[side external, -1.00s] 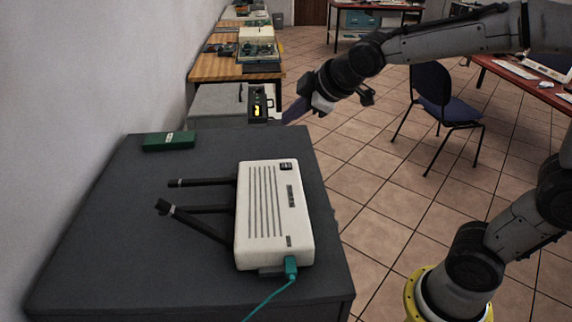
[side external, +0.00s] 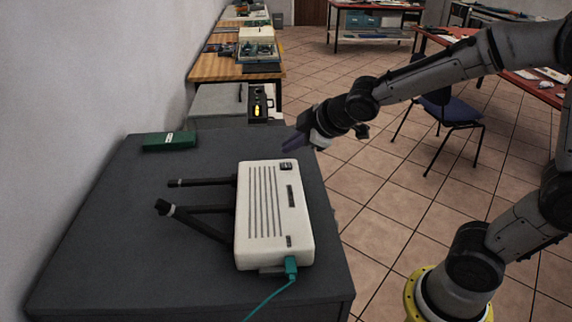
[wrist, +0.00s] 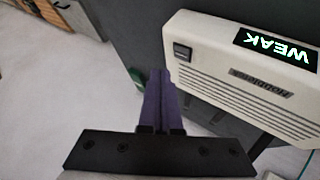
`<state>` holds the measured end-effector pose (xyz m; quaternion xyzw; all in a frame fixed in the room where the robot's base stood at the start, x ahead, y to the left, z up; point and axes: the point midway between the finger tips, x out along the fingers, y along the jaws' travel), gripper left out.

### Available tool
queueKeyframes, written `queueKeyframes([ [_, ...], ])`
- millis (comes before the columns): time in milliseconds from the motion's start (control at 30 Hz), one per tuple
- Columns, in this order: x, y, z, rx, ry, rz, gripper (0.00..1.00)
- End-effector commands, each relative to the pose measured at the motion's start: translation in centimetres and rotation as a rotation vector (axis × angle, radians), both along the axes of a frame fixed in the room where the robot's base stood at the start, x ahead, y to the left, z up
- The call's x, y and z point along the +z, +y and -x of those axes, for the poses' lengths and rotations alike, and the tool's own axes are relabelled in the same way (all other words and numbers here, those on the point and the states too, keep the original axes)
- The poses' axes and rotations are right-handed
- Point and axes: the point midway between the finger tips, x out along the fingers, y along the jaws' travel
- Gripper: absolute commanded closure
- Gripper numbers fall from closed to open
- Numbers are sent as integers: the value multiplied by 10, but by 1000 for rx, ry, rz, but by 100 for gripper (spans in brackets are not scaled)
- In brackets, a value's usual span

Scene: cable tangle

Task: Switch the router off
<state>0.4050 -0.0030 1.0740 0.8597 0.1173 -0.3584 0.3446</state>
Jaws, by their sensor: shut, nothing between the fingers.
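The white router (side external: 273,215) lies on the dark grey cabinet top, with black antennas (side external: 195,210) pointing left and a teal cable (side external: 290,268) plugged into its near end. Its black rocker switch (side external: 287,166) is at the far right corner; it also shows in the wrist view (wrist: 183,52). A display on the router reads "WEAK" (wrist: 277,46) in the wrist view. My gripper (side external: 288,146) is shut and empty, its purple fingers above and just beyond the switch end, apart from the router. In the wrist view the fingertips (wrist: 160,75) are left of the switch.
A green box (side external: 169,141) lies at the back left of the cabinet top (side external: 110,230). A blue chair (side external: 440,105) stands on the tiled floor at the right. The cabinet's left side is clear, with a wall beyond it.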

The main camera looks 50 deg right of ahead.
Motion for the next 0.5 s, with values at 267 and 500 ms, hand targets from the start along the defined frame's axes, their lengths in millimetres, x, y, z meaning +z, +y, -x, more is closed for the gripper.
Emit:
queueKeyframes([
  [267,-16,0,0,1,0,-1,100],
  [500,-17,0,0,2,-2,-2,100],
])
